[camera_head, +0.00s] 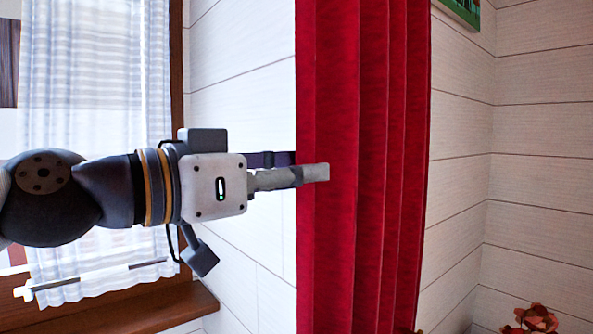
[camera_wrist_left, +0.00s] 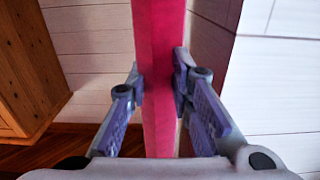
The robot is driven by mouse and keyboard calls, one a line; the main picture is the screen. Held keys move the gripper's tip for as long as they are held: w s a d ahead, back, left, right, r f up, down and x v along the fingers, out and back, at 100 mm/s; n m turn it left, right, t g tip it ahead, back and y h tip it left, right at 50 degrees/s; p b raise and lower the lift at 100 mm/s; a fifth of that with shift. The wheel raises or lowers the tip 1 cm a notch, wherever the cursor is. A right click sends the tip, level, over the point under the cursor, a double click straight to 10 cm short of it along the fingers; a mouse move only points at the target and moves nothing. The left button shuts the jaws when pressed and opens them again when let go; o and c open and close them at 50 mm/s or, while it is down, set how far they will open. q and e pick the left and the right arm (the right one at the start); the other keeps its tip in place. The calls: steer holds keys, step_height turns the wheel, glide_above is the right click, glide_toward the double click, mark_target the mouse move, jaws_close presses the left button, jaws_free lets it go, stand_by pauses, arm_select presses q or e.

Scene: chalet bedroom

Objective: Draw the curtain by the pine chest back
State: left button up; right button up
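The red curtain (camera_head: 375,100) hangs in narrow vertical folds on the white plank wall, to the right of the window. My left gripper (camera_head: 318,173) reaches in from the left to the curtain's left edge, one finger in front of the cloth. In the left wrist view the curtain (camera_wrist_left: 160,70) runs between the two fingers of the left gripper (camera_wrist_left: 160,95), which press on it from both sides. A pine wood piece, apparently the chest (camera_wrist_left: 30,70), stands at the left of that view. My right gripper is not in view.
A window with a sheer striped white curtain (camera_head: 95,80) and a wooden sill (camera_head: 150,310) is behind my left arm. A reddish-brown flower-like object (camera_head: 535,318) is at the lower right. A framed picture (camera_head: 460,8) hangs at the upper right.

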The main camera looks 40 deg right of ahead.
arm_select(q)
steer(key=o, duration=0.3)
steer(key=a, duration=1.2)
steer(key=shift+s, duration=0.2)
